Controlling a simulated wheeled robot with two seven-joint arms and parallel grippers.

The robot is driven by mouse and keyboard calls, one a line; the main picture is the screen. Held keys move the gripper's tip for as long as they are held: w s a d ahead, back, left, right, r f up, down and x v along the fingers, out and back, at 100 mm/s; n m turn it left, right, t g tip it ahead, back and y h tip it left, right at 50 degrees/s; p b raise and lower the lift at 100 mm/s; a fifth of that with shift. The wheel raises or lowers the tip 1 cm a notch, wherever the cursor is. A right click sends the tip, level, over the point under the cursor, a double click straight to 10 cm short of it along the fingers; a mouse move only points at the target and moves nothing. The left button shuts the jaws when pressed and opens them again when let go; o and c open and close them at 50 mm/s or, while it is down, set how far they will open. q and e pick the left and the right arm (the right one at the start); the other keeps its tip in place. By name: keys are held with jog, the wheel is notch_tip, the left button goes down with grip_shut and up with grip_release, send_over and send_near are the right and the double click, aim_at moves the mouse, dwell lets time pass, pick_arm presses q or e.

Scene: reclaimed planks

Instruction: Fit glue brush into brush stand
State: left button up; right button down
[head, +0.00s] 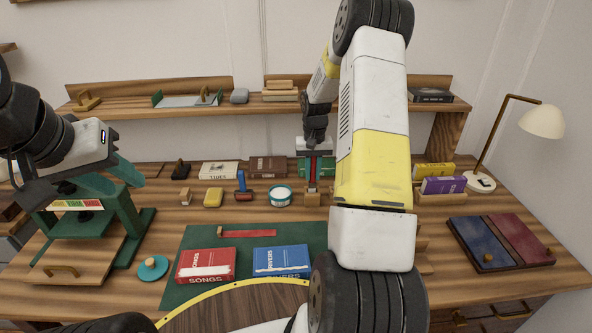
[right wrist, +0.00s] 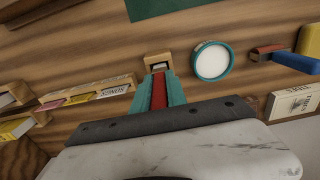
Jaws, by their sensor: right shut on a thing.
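The glue brush (head: 313,163) has a red handle and is held upright in my right gripper (head: 314,160), which is shut on it. In the right wrist view the red handle (right wrist: 158,92) lies between the teal fingers (right wrist: 160,90). The brush stand (head: 312,199) is a small wooden block directly below the brush, also seen in the right wrist view (right wrist: 157,59). The brush's lower end is at the stand's top; I cannot tell how far it goes in. My left gripper (head: 112,180) looks open and empty, near the green press at the left.
A white glue pot with teal rim (head: 280,195) stands left of the stand. A red-and-blue tool (head: 243,187) and a yellow block (head: 213,197) are further left. Red (head: 206,265) and blue (head: 281,261) books lie on the green mat (head: 215,239) in front. The green press (head: 128,233) stands left.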

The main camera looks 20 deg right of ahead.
jog(key=shift+f, duration=1.7)
jog(key=shift+f, duration=0.15)
jog(key=c, duration=1.3)
grip_release()
notch_tip(320, 180, up, 12)
jog(key=shift+r, duration=0.2)
notch_tip(320, 180, up, 8)
jog(key=t, duration=0.1)
send_over(312, 182)
jog(key=s+a, duration=0.3)
jog(key=s+a+r+n+t, duration=0.2)
jog(key=s+a+r, duration=0.4)
jog(key=s+r, duration=0.25)
jog(key=s+a+r+t, duration=0.1)
jog(key=s+a, duration=0.1)
jog(key=s, duration=0.3)
jog(key=s+a+n+t+y, duration=0.1)
jog(key=s+a, duration=0.1)
jog(key=s, duration=0.4)
jog(key=s+a+r+t+y, duration=0.1)
jog(key=s+a, duration=0.1)
jog(key=s, duration=0.3)
jog(key=shift+s+r+n, duration=0.15)
jog(key=shift+r+n, duration=0.15)
